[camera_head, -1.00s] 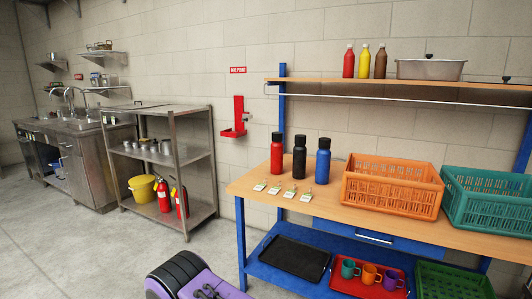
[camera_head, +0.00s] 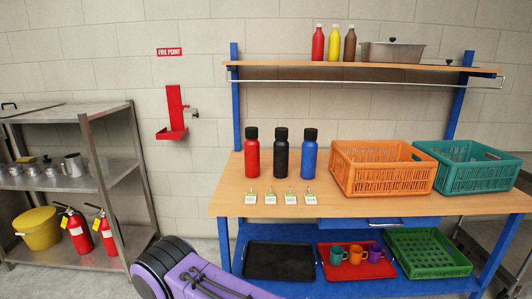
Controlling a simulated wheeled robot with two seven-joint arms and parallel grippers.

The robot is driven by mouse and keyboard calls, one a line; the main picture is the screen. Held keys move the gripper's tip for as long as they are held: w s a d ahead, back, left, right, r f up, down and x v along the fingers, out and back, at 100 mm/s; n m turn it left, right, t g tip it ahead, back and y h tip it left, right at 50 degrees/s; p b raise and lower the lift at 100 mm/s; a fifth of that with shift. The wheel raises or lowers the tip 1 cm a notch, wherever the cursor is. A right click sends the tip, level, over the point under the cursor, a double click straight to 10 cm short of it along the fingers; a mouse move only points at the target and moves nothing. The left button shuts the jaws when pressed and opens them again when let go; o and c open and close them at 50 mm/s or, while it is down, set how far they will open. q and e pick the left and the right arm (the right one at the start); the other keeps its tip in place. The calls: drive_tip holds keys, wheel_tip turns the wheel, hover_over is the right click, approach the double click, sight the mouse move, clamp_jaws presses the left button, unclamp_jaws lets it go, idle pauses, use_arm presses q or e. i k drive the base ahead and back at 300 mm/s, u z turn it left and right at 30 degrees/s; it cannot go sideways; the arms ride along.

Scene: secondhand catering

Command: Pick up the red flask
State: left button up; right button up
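The red flask (camera_head: 252,156) has a black cap and stands upright near the left end of the wooden tabletop (camera_head: 228,202). A black flask (camera_head: 281,157) and a blue flask (camera_head: 309,158) stand upright to its right, in a row with small gaps. Small white tags (camera_head: 271,199) lie on the tabletop in front of the flasks. Neither of my grippers is in view. A purple and black part at the bottom left looks like my own body, well short of the flasks.
An orange crate (camera_head: 383,180) and a teal crate (camera_head: 470,180) fill the tabletop's right side. The upper shelf (camera_head: 360,67) holds bottles and a pan. Black (camera_head: 279,277) and red (camera_head: 372,270) trays lie below. A steel rack (camera_head: 90,111) with fire extinguishers stands left.

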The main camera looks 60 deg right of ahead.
sight(252, 146)
drive_tip(key=z, duration=0.7)
drive_tip(key=i, duration=0.95)
drive_tip(key=z, duration=0.95)
